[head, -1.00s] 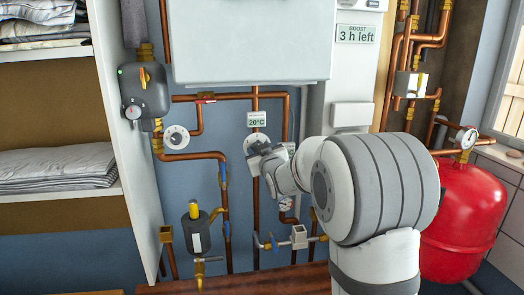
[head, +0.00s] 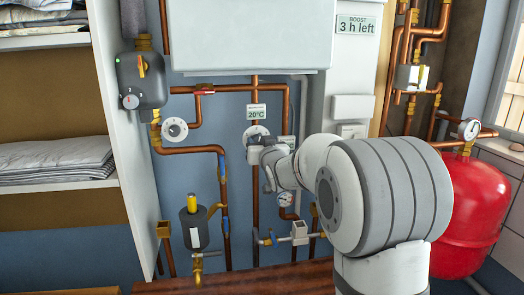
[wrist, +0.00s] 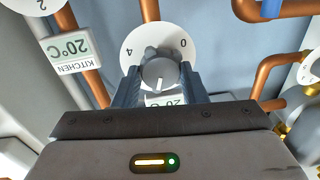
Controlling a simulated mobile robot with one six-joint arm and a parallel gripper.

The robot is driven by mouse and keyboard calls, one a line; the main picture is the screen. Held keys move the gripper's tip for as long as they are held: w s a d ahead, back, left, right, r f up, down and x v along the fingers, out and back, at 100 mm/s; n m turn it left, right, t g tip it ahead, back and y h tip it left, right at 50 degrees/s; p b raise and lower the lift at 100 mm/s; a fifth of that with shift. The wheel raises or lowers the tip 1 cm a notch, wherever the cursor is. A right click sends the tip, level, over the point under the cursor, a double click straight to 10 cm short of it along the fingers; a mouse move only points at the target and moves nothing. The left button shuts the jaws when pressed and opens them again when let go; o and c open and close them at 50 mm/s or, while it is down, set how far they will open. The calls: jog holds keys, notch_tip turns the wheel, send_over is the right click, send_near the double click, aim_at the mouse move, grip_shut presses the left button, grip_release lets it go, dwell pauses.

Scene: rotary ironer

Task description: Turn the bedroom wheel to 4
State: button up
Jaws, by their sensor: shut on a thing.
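A white round wheel (head: 257,130) with a grey knob sits on the pipework below the white boiler box. A 20°C label (head: 257,112) is just above it; its room name is too small to read. My gripper (head: 265,152) is at this wheel from below. In the wrist view the wheel (wrist: 128,38) appears upside down, with a 4 at left and a 0 at right. My gripper (wrist: 160,80) is shut on the knob (wrist: 158,68), one finger on each side. The knob's white mark points down in that picture, towards the partly hidden label.
A KITCHEN 20°C label (wrist: 70,50) and part of another wheel (wrist: 22,5) lie left in the wrist view. Another white wheel (head: 174,129) is left in the head view. Copper pipes (head: 190,150) run close around. A red tank (head: 468,215) stands at right.

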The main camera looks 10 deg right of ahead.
jog(key=shift+f+m+t+h+b, duration=0.1)
jog(key=shift+m+h+b, duration=0.35)
jog(key=shift+m+b, duration=2.75)
jog(key=shift+f+m+t+h+b, duration=0.15)
jog(key=shift+m+h+b, duration=0.25)
jog(key=shift+m+b, duration=2.7)
jog(key=shift+f+m+t+h+b, duration=0.1)
jog(key=shift+m+h+b, duration=0.35)
jog(key=shift+m+b, duration=2.75)
jog(key=m+p, duration=0.2)
jog(key=m, duration=0.1)
jog(key=shift+p, duration=0.35)
jog(key=o, duration=1)
jog(key=shift+c, duration=0.2)
jog(key=s, duration=0.7)
jog(key=shift+s+a+f+b, duration=0.2)
jog(key=shift+s+f+b, duration=0.1)
jog(key=shift+s+b, duration=0.15)
